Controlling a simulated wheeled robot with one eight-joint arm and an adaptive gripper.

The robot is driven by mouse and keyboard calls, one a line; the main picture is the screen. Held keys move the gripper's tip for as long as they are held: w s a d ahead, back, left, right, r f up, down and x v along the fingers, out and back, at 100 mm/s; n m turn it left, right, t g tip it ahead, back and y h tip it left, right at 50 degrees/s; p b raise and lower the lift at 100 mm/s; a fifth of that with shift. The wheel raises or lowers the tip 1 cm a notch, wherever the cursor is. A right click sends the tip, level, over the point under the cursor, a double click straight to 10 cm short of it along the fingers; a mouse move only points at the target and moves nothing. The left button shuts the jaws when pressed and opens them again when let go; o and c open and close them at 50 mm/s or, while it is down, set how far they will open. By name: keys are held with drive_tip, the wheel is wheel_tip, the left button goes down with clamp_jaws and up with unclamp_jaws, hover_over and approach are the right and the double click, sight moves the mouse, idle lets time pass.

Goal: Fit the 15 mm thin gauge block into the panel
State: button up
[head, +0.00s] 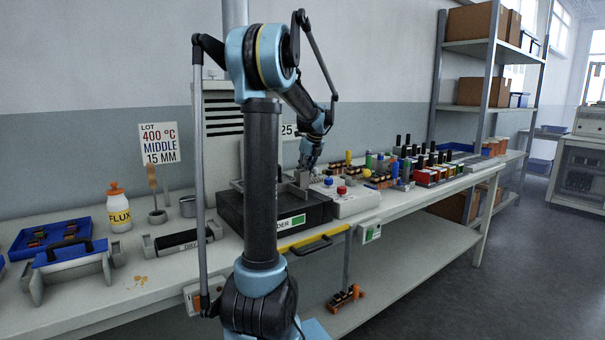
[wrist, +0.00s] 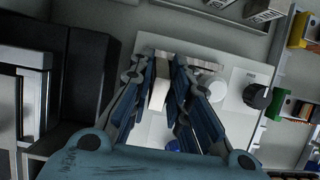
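The white panel shows beneath in the wrist view (wrist: 232,118), with a black knob (wrist: 257,96) and a blue button (wrist: 173,145). The fingers hide any slot under the block.
The black box (head: 310,212) with a green label stands left of the panel. Several coloured blocks and black-handled pieces (head: 425,172) crowd the bench at the right. A lot sign (head: 160,144), a flux bottle (head: 118,210) and blue trays (head: 50,238) stand at the left.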

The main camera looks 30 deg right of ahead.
drive_tip(key=shift+o, duration=0.4)
drive_tip(key=shift+r, duration=0.2)
drive_tip(key=shift+o, duration=0.5)
drive_tip(key=v, duration=1.1)
drive_tip(key=shift+r, duration=0.25)
wheel_tip(320, 180, up, 5)
drive_tip(key=w+n+g, duration=0.1)
drive_tip(key=w+g, duration=0.1)
drive_tip(key=g, duration=0.3)
drive_tip(key=f, duration=1.7)
drive_tip(key=shift+s, duration=0.25)
drive_tip(key=shift+c, duration=0.6)
clamp_jaws()
